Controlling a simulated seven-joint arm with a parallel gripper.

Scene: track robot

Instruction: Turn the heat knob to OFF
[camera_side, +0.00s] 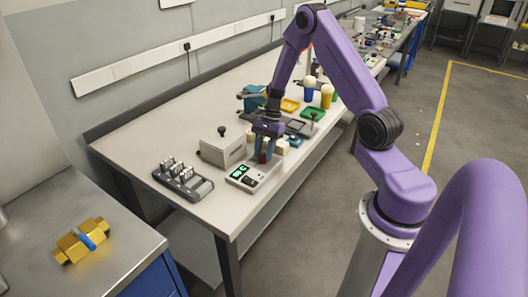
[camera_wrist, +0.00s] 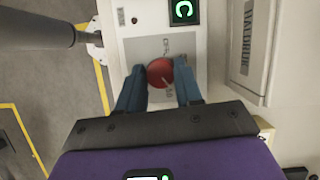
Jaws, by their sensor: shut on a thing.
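The heat knob (camera_wrist: 160,72) is a round red knob with a pale pointer line, seen in the wrist view on a light panel (camera_wrist: 126,50). Its pointer slants down and to the right in that view. In the side view my gripper (camera_side: 263,157) reaches down to the back end of the control box (camera_side: 249,186), where a bit of red shows between the fingers.
A green lit display (camera_wrist: 185,11) sits on the panel beyond the knob. A grey box (camera_side: 222,148) with a black knob stands close to my gripper. A rack of switches (camera_side: 183,182) is at the bench's near left. Cups and coloured trays (camera_side: 290,105) stand behind.

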